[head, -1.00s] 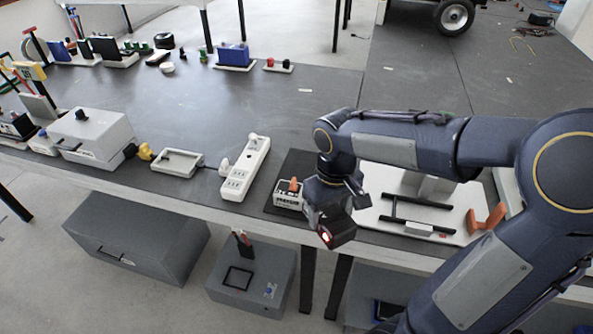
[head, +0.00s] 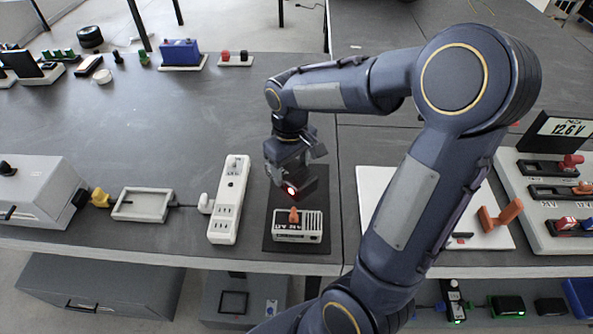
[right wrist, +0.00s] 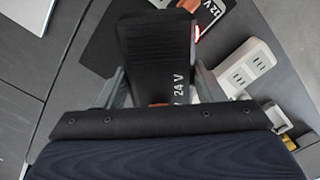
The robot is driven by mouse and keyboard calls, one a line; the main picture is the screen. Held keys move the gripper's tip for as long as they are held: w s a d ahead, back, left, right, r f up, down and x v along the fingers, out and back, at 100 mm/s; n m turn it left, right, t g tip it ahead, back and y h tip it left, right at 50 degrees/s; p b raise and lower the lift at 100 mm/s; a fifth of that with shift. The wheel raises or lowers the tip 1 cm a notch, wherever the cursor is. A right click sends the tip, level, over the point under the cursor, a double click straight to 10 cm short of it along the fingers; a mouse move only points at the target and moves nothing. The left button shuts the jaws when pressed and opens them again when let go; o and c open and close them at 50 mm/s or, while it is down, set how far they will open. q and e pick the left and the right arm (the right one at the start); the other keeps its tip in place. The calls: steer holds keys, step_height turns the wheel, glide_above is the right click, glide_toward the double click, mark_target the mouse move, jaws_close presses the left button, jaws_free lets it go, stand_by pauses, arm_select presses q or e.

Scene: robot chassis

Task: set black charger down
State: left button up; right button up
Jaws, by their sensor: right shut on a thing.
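My right gripper (head: 296,176) is shut on the black charger (head: 297,191), a dark block with a red light. In the right wrist view the charger (right wrist: 155,55) sits between the two fingers and shows "24 V" lettering. It is held over the rear part of a black mat (head: 318,246); I cannot tell whether it touches the mat. A white charger (head: 310,227) with an orange knob lies on the front of the mat and reads "12 V" in the right wrist view (right wrist: 213,13). My left gripper is not in view.
A white power strip (head: 229,210) stands just left of the mat, with a white frame (head: 121,207) farther left. A white board (head: 361,196) with an orange handle (head: 497,215) lies to the right, partly behind my arm. The table behind is largely clear.

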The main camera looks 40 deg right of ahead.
steer(key=w+d+f, duration=0.1)
steer(key=d+f, duration=0.1)
steer(key=w+d+f, duration=0.4)
steer(key=f, duration=0.1)
steer(key=shift+w+d+p, duration=0.15)
steer(key=shift+d+p, duration=0.15)
steer(key=shift+p, duration=0.1)
steer(key=shift+w+d+f, duration=0.1)
steer(key=shift+d+f, duration=0.05)
steer(key=shift+f, duration=0.8)
steer(key=shift+w+d+f, duration=0.1)
steer(key=shift+f, duration=0.8)
steer(key=shift+f, duration=0.15)
steer(key=o, duration=1.3)
steer(key=shift+c, duration=0.2)
